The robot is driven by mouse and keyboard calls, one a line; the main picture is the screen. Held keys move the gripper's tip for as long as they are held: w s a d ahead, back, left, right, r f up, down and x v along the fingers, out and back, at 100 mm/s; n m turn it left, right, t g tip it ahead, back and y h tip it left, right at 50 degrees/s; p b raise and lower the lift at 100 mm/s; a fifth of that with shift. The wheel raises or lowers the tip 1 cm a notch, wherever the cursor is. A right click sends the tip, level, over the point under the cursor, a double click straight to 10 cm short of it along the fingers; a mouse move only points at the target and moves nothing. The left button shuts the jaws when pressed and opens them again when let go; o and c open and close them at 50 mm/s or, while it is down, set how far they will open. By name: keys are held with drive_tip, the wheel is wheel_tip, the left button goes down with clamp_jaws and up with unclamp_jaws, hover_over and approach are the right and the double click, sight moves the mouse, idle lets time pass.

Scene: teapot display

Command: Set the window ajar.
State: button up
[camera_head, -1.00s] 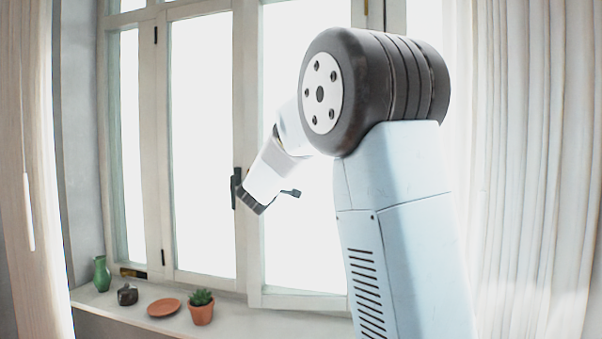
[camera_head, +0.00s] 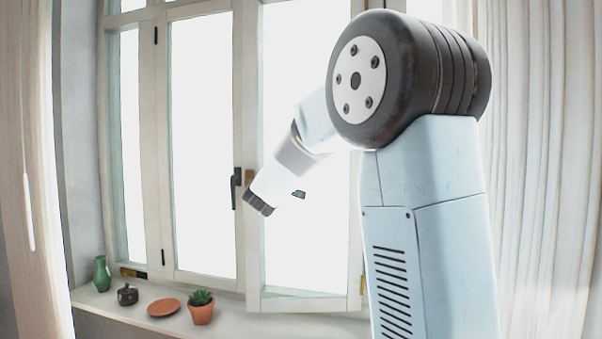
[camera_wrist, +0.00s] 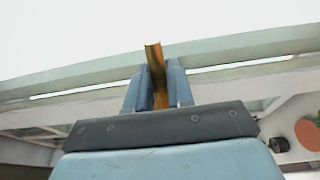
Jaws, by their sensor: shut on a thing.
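The window has pale frames and bright panes. Its right sash (camera_head: 253,240) stands slightly out from the frame towards the room, its lower rail jutting over the sill. The left sash (camera_head: 172,240) looks closed, with a dark upright handle (camera_head: 236,187) at its right edge. In the wrist view, my gripper (camera_wrist: 158,85) is shut on a narrow brass-coloured bar, seemingly a window handle (camera_wrist: 154,58), which sticks up between the blue fingers. In the head view, my wrist is beside the right sash's left stile, and the fingertips and their grip cannot be made out.
On the sill (camera_head: 110,312) at the left stand a green vase (camera_head: 102,274), a small dark teapot (camera_head: 127,294), a terracotta saucer (camera_head: 164,307) and a potted succulent (camera_head: 201,309). The sash's lower rail is above the sill, right of the pot. Curtains (camera_head: 535,150) hang either side.

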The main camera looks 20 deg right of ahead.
drive_tip(key=shift+s+a+n+y, duration=0.15)
drive_tip(key=shift+s+n+y, duration=0.25)
drive_tip(key=shift+s, duration=0.55)
drive_tip(key=o, duration=0.9)
drive_tip(key=shift+v, duration=4)
drive_tip(key=shift+f, duration=0.1)
